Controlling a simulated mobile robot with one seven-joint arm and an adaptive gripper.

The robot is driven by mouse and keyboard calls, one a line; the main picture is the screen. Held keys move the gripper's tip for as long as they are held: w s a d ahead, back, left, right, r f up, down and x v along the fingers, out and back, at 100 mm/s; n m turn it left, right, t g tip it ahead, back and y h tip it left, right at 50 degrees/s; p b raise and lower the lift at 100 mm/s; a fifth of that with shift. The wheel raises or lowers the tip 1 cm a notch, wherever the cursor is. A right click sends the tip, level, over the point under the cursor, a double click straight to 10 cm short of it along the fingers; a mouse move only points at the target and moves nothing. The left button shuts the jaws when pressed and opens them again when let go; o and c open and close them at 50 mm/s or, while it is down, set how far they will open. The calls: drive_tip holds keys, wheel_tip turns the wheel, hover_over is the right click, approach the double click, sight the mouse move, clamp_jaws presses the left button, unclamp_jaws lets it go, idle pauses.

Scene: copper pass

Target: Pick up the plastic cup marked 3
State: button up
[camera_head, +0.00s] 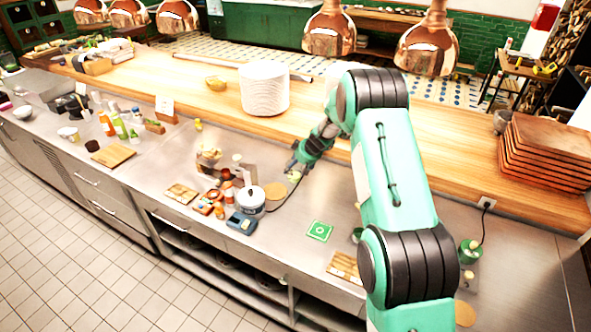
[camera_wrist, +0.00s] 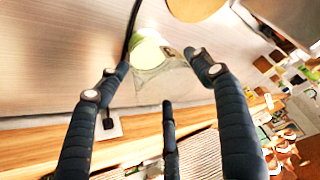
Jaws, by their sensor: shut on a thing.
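A clear plastic cup (camera_wrist: 158,82) with pale green contents shows in the wrist view, between the fingers of my gripper (camera_wrist: 152,76). A small dark mark is on its side, but I cannot read it as a 3. In the head view the cup (camera_head: 294,176) is a small pale green spot on the steel counter, at the end of my arm. My gripper (camera_head: 294,166) is shut on the cup. Its fingers partly hide the cup in the head view. I cannot tell whether the cup touches the counter.
A round wooden board (camera_head: 275,191) and a white pot (camera_head: 250,201) are close by, left of the gripper. A black cable runs beside the cup. A stack of white plates (camera_head: 264,90) stands on the wooden shelf behind. A green mat (camera_head: 320,231) lies nearer, with bare steel around it.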

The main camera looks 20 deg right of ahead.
drive_tip(key=shift+r, duration=0.25)
drive_tip(key=s+a+r+b, duration=0.1)
drive_tip(key=s+r, duration=0.3)
drive_tip(key=s, duration=1.1)
drive_tip(key=shift+s+a+r+b, duration=0.2)
drive_tip(key=shift+s+a+b, duration=0.15)
drive_tip(key=shift+b, duration=0.55)
idle(0.6)
drive_tip(key=shift+s, duration=0.1)
idle(0.3)
drive_tip(key=shift+d, duration=0.1)
idle(0.5)
